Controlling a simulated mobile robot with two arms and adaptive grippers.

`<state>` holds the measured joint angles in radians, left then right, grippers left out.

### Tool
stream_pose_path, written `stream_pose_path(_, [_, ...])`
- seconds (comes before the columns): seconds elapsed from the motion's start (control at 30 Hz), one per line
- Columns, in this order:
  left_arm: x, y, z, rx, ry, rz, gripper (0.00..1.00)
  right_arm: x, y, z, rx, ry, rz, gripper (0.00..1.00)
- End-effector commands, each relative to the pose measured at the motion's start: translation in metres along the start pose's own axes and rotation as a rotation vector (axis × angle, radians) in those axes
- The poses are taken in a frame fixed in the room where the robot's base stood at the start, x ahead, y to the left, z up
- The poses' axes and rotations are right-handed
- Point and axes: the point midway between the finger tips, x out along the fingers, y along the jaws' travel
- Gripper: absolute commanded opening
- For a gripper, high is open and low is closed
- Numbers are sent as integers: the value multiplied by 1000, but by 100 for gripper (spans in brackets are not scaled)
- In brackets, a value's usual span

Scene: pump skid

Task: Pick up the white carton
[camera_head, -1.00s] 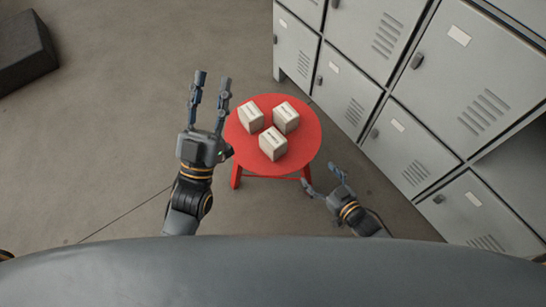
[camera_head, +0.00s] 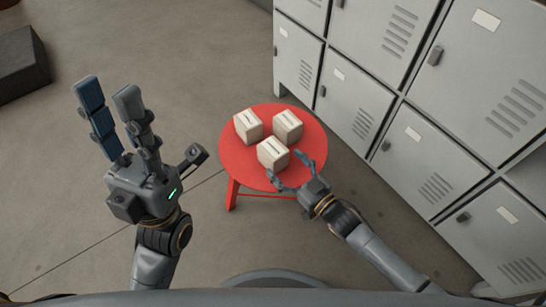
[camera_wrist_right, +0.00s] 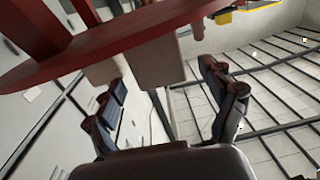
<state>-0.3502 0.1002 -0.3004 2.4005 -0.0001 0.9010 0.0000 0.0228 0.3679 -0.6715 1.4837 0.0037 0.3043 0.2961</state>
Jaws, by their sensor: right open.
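Three similar white cartons stand on a round red stool (camera_head: 233,160) in the head view: a front one (camera_head: 272,154), a back left one (camera_head: 248,126) and a back right one (camera_head: 287,126). My right gripper (camera_head: 285,167) is open at the stool's near right side, its fingers spread toward the front carton. In the right wrist view, the picture is upside down; a pale carton (camera_wrist_right: 156,64) shows ahead between my open fingers (camera_wrist_right: 162,76). I cannot tell whether they touch it. My left gripper (camera_head: 107,92) is open and empty, left of the stool.
Grey lockers (camera_head: 365,97) line the right side, close beyond the stool. A dark block (camera_head: 22,62) lies on the floor at the far left. The floor (camera_head: 175,65) between it and the stool is clear.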

Motion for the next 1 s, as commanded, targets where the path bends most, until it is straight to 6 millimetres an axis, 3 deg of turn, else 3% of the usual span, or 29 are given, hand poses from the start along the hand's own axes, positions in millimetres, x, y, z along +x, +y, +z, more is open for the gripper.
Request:
stream_pose_path(0.23, [-11, 0, 4, 1, 11, 6, 35, 24, 0, 3, -1, 4, -1, 83])
stream_pose_path(0.43, [2, 0, 6, 9, 64, 25, 35, 50, 1, 2, 0, 2, 0, 83])
stream_pose_path(0.73, [6, 0, 7, 9, 68, 29, 35, 56, 1, 0, 1, -1, 0, 83])
stream_pose_path(0.77, [6, 0, 7, 9, 68, 29, 35, 56, 1, 0, 1, 0, 0, 81])
stream_pose_path(1.0, [6, 0, 6, 9, 68, 29, 35, 56, 1, 0, 1, 0, 0, 32])
